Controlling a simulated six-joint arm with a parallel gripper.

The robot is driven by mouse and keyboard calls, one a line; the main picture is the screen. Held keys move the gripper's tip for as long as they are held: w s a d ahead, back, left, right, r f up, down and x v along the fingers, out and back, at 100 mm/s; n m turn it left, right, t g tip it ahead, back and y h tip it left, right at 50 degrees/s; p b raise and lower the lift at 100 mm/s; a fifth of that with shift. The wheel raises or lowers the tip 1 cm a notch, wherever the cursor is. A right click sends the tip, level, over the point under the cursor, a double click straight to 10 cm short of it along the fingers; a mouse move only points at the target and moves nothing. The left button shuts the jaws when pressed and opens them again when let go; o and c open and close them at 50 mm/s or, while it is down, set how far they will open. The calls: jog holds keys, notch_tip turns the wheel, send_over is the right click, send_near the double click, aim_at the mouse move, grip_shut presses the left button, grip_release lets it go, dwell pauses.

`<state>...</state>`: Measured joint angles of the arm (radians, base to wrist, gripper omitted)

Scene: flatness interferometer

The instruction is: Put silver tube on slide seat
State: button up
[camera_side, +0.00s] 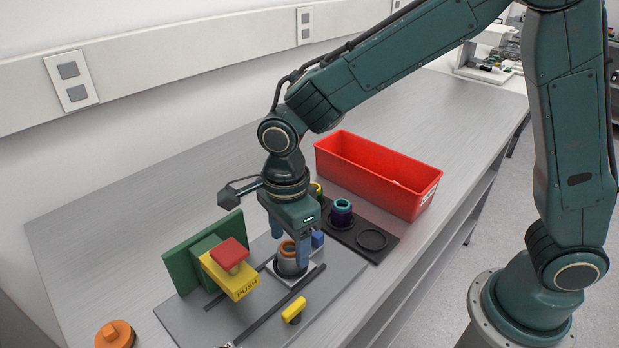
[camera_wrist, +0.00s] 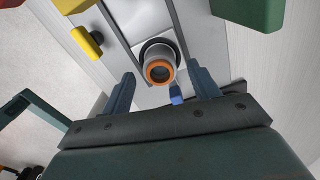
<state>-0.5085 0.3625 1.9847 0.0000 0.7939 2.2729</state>
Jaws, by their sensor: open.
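The silver tube (camera_side: 291,263), with an orange-brown rim, stands upright in the black ring of the slide seat (camera_side: 279,273), between two dark rails. The wrist view looks down on the tube's orange rim (camera_wrist: 158,69) and on the black ring around it. My gripper (camera_side: 290,250) is open, pointing down, with one blue-grey finger on each side of the tube. In the wrist view both fingers of my gripper (camera_wrist: 161,72) stand apart from the tube, with a gap on each side. The tube's lower part is partly hidden.
A green plate (camera_side: 186,255) with a yellow PUSH block (camera_side: 228,276) and red cap stands close left. Behind are a black holder (camera_side: 348,238) with a purple tube (camera_side: 341,214) and empty ring, and a red bin (camera_side: 371,185).

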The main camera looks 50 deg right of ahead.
aim_at(290, 247)
notch_tip(290, 247, up, 10)
dwell(0.5)
jog(key=shift+r, duration=0.1)
dwell(0.4)
jog(key=s+d+r+n+t, duration=0.1)
jog(key=s+d+r+n, duration=0.25)
jog(key=d+n, duration=0.2)
jog(key=s+d+r+n+t, duration=0.2)
jog(key=s+d+n, duration=0.2)
jog(key=d, duration=0.3)
jog(key=s+d+n+t, duration=0.2)
jog(key=s+d+n, duration=0.5)
jog(key=s+n, duration=0.2)
jog(key=shift+s+f+n+t, duration=0.3)
jog(key=shift+s+f+n, duration=0.05)
jog(key=shift+n, duration=0.5)
